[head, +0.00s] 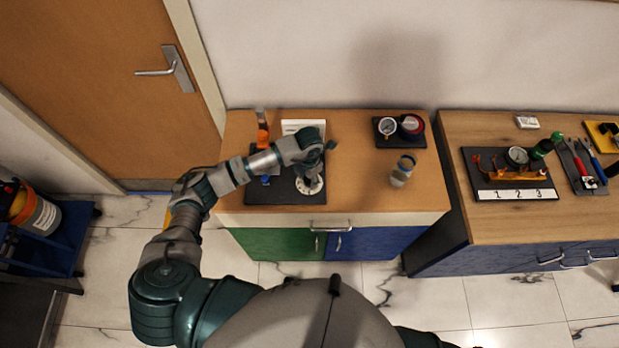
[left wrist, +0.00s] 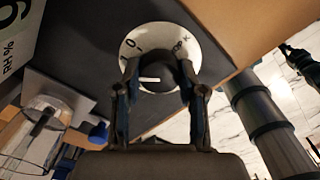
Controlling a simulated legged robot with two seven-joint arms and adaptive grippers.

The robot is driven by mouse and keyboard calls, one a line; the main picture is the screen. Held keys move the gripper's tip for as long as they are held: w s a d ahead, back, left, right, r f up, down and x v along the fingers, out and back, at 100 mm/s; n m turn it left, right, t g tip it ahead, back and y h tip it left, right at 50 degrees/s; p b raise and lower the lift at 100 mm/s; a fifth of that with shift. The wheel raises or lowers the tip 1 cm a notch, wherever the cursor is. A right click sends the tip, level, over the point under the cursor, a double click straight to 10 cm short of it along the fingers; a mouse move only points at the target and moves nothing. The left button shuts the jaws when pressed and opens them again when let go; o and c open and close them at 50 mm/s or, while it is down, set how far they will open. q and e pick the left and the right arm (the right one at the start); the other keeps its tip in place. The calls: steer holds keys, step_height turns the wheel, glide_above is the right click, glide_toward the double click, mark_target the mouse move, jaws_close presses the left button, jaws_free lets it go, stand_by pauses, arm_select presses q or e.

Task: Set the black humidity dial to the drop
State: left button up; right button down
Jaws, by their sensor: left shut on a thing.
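The black humidity dial (left wrist: 158,72) sits on a round white scale plate (left wrist: 150,38) with dark marks around its rim. A short white pointer line shows on the dial's lower part in the left wrist view. Which printed mark is the drop is too small to tell. My left gripper (left wrist: 158,80) is shut on the dial, one finger on each side. In the head view my left gripper (head: 312,166) is over the white scale plate (head: 309,185), and the dial is mostly hidden by it. My right gripper is not in view.
The scale plate is on a black board (head: 258,195) on the wooden cabinet (head: 350,190). An orange-topped item (head: 262,132) and a white card (head: 303,126) stand behind. A jar (head: 403,170) and a gauge (head: 388,127) are to the right. A second bench (head: 520,222) is farther right.

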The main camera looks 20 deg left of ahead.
arm_select(q)
steer(key=n, duration=0.5)
steer(key=shift+n, duration=0.3)
steer(key=shift+d+n+p, duration=0.1)
steer(key=shift+n+p, duration=0.25)
steer(key=shift+n, duration=1.85)
steer(key=shift+s+f, duration=0.1)
steer(key=o, duration=1.1)
steer(key=shift+o, duration=0.2)
step_height(320, 180, up, 12)
